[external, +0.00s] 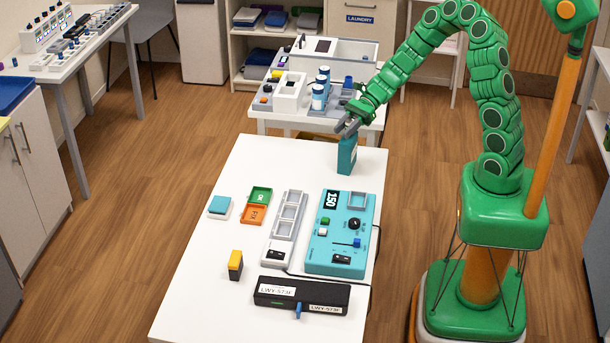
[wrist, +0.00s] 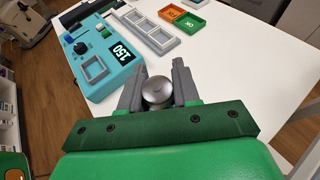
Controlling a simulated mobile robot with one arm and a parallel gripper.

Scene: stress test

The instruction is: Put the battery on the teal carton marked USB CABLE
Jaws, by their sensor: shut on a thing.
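My gripper (external: 347,127) is shut on the battery, whose round silver end (wrist: 156,91) shows between the two grey fingers in the wrist view. In the external view the battery is mostly hidden by the fingers. The teal carton (external: 347,158) stands upright at the far right corner of the white table, directly below my gripper. Its marking cannot be read here. Whether the battery touches the carton top cannot be told. The carton is hidden behind my gripper in the wrist view.
A teal device (external: 318,258) with a 150 display and a grey three-slot tray (external: 287,225) lie nearby. Green (external: 260,195) and orange (external: 254,214) trays, a yellow-black block (external: 235,265) and a black box (external: 300,296) are on the table. A cluttered bench (external: 372,128) stands behind.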

